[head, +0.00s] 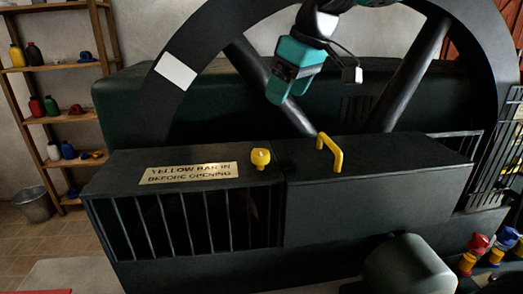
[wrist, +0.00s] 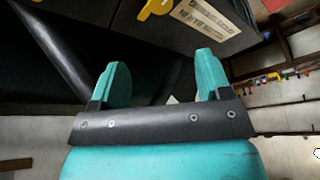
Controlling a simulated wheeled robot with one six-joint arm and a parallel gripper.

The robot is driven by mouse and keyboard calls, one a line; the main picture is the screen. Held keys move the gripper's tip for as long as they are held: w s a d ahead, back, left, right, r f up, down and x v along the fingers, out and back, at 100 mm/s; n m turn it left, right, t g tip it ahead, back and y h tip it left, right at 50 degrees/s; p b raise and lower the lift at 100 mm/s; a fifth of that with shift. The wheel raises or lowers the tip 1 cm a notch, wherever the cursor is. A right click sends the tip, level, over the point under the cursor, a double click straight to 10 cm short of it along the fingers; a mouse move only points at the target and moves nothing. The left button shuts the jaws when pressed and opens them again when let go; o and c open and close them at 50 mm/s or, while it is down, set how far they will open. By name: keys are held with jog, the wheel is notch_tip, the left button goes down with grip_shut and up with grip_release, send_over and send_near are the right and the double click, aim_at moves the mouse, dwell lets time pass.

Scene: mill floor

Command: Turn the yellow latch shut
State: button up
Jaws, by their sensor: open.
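The yellow latch (head: 260,157) is a small knob-like piece on top of the dark guard box, right of a lettered plate (head: 190,173). In the wrist view the yellow latch (wrist: 157,7) shows at the top edge, partly cut off, with the plate beside it. My gripper (head: 276,98) hangs above and behind the box, a little right of the latch and well apart from it. Its two teal fingers (wrist: 161,72) are spread, with nothing between them. I cannot tell the latch's exact turn position.
A yellow handle (head: 335,154) stands on the box's right part. A large dark wheel (head: 205,40) with thick spokes rises behind. Shelves with bottles (head: 60,68) stand left. A rounded dark housing (head: 410,265) and red and blue fittings (head: 475,250) are front right.

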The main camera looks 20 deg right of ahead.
aim_at(261, 152)
jog(key=p+x, duration=0.2)
jog(key=x, duration=1.4)
jog(key=shift+s+f, duration=0.1)
jog(key=shift+f, duration=0.2)
jog(key=c, duration=0.9)
